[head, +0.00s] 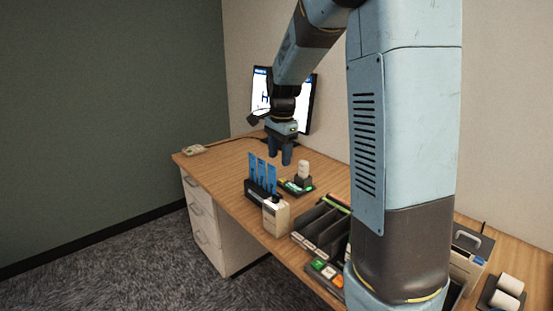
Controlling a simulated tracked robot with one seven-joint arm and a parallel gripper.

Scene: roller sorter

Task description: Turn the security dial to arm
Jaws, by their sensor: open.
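My gripper (280,155) hangs over the desk in front of the monitor, its two blue fingers pointing down, apart and empty. I cannot make out a clearly marked security dial. A small pale device (194,149) with a cable lies at the far left corner of the desk, too small to read; my gripper is well to its right. A dark base with a white upright cylinder (303,169) and green parts stands just to the right of and below my gripper in the picture. No contact with either is visible.
A holder with blue upright cards (262,175) and a white bottle-like container (275,215) stand near the front edge. Dark sorter trays (322,224) and coloured buttons (325,269) lie to the right. My arm hides part of the desk.

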